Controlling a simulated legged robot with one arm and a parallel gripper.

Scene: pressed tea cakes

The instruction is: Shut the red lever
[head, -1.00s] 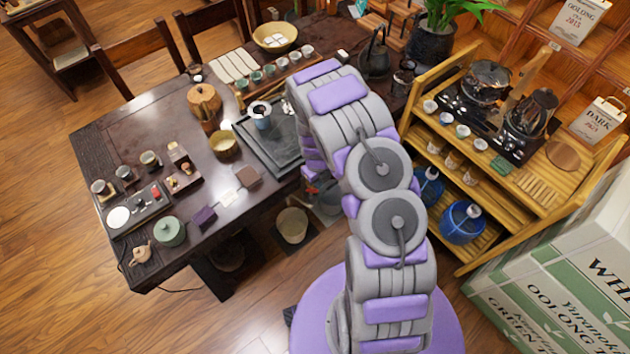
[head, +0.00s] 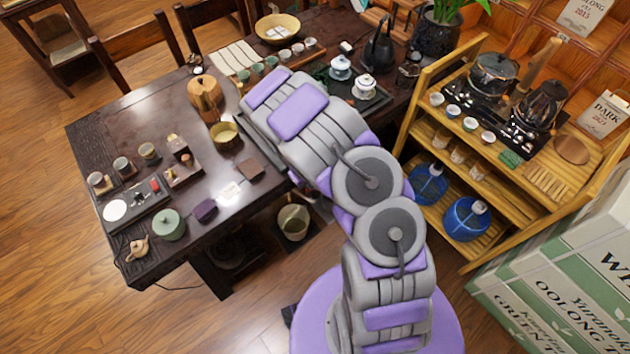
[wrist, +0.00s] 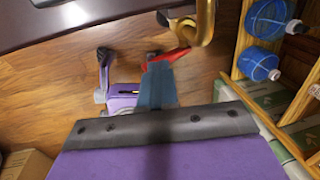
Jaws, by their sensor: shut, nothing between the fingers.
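The red lever (wrist: 170,56) shows in the wrist view at the upper middle, just below the curved brass pipe (wrist: 207,22). It slants, its right end higher and near the pipe. My gripper (wrist: 157,72) shows as blue-grey fingers, shut and empty, with their tips at the lever's lower left part. The fingers overlap the lever in the picture; I cannot tell whether they touch it. In the head view my own arm hides the gripper, and I cannot make out the lever there.
The dark table (head: 95,148) has its edge (wrist: 60,33) close to the pipe. A bucket (head: 293,222) stands on the floor below. A wooden shelf (head: 415,205) with blue water jugs (head: 465,218) stands at the right. Green and white boxes (head: 555,285) stand at the lower right.

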